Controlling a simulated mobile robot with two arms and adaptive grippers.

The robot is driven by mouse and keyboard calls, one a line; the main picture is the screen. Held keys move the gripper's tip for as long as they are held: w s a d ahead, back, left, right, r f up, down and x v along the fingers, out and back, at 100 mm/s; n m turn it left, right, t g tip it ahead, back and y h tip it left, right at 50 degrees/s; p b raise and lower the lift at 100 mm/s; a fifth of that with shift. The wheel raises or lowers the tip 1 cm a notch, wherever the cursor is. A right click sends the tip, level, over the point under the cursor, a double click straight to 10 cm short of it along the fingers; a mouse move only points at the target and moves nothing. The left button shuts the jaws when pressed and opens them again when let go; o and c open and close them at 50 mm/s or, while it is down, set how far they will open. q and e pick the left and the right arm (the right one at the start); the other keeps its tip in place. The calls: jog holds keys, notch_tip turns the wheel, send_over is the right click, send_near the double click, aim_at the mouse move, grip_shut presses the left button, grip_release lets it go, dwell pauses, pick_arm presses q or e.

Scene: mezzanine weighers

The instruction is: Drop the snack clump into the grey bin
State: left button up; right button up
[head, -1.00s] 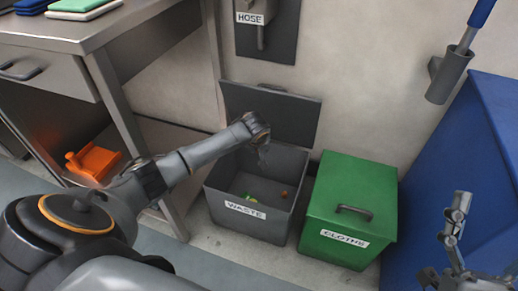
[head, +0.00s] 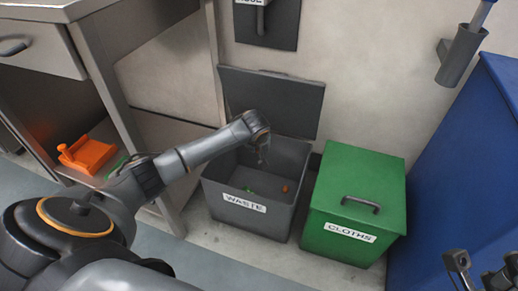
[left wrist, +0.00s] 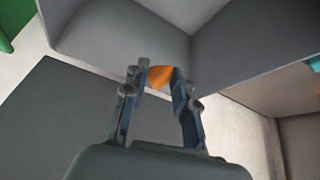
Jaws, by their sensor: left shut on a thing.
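The grey bin (head: 235,208), labelled WASTE, stands on the floor with its lid (head: 272,102) raised against the wall. My left gripper (head: 263,152) points down over the bin's opening near its back edge. In the left wrist view, an orange snack clump (left wrist: 160,77) sits between the tips of my left gripper (left wrist: 160,68), which is shut on it. The bin's grey walls (left wrist: 120,30) show beyond it. In the head view the clump cannot be made out. My right gripper (head: 484,268) is at the bottom right, empty, its fingers apart.
Small green and orange bits (head: 284,189) lie in the bin. A closed green bin (head: 335,205), labelled CLOTHS, stands to its right, then a large blue cabinet (head: 465,160). A steel table (head: 120,110) stands left, with an orange object (head: 88,155) on its lower shelf.

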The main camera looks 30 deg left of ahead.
pick_arm(q)
jog(key=shift+f, duration=0.15)
jog(key=o, duration=0.8)
jog(key=v, duration=1.2)
